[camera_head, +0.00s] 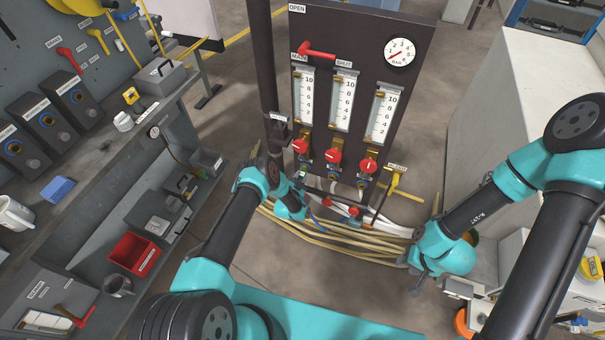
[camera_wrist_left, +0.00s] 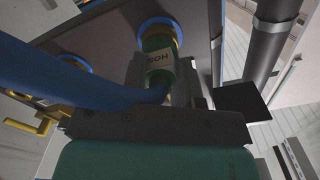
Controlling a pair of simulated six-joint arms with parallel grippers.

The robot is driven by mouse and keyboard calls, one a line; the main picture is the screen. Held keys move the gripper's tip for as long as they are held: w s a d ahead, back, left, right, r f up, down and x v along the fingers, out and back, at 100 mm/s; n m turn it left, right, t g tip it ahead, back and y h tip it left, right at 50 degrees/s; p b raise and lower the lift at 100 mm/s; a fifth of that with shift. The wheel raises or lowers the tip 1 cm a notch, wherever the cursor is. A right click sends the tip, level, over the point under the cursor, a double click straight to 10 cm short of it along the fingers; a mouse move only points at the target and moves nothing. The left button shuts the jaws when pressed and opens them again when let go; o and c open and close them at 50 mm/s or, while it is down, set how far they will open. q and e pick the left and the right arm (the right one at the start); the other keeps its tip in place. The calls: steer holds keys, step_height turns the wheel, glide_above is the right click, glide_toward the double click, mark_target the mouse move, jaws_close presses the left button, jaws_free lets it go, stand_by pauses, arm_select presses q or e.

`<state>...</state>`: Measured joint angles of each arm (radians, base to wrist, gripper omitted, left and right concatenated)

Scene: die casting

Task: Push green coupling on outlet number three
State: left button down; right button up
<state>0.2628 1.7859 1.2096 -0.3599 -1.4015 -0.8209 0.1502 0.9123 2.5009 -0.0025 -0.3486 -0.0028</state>
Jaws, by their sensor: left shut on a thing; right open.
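My left gripper (camera_head: 303,187) is at the lower left of the dark panel (camera_head: 352,60), by the leftmost column. It is shut on a green coupling (camera_wrist_left: 158,68) with a pale label, clear in the left wrist view. A blue hose (camera_wrist_left: 75,85) runs off to the left there. The coupling lines up with a blue-ringed outlet (camera_wrist_left: 160,24); its end overlaps the brass there, and I cannot tell whether it is seated. Another blue-ringed outlet (camera_wrist_left: 70,63) is free beside it. No outlet number is readable. My right gripper (camera_head: 463,289) is open, low at the right.
The panel carries gauges, red valves (camera_head: 333,156) and a yellow valve (camera_head: 396,179). Pale yellow hoses (camera_head: 340,243) lie on the floor below. A workbench (camera_head: 150,150) with a red bin (camera_head: 134,254) stands at the left. A pale cabinet (camera_head: 510,110) stands at the right.

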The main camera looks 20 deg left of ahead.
mark_target(300, 179)
arm_select(q)
steer(key=shift+s+a, duration=0.1)
steer(key=shift+s, duration=0.45)
stand_by(0.6)
steer(key=shift+s+a, duration=0.1)
steer(key=shift+s, duration=1.15)
